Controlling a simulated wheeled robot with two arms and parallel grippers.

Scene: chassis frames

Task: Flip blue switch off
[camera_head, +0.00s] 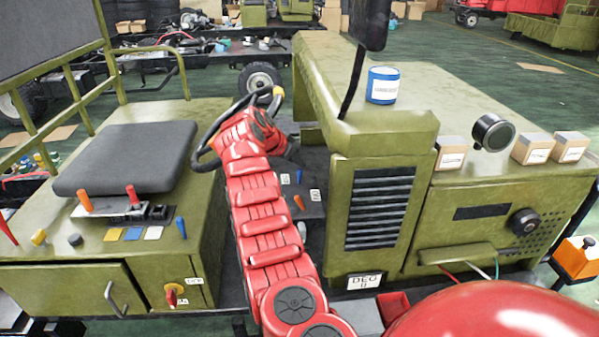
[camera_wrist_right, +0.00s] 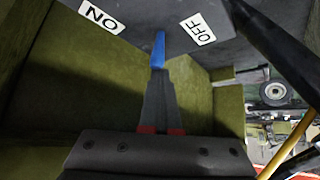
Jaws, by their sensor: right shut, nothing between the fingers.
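The blue switch (camera_wrist_right: 158,48) stands on a dark grey panel (camera_wrist_right: 145,13) in the right wrist view, between a white ON label (camera_wrist_right: 101,15) on the left and a white OFF label (camera_wrist_right: 198,28) on the right. My right gripper (camera_wrist_right: 158,74) is shut and empty. Its tips overlap the lower end of the switch in the picture; I cannot tell if they touch. In the head view, a small blue switch (camera_head: 298,177) shows on a dark panel between two white labels, right of my red right arm. The arm hides the gripper fingertips there. My left gripper is not in view.
A black steering wheel (camera_head: 204,160) is beside my right wrist. An orange switch (camera_head: 299,202) is close to the blue one. Green vehicle walls (camera_wrist_right: 60,80) flank the panel. A seat (camera_head: 125,155) is at left, and a blue can (camera_head: 383,85) stands on the hood.

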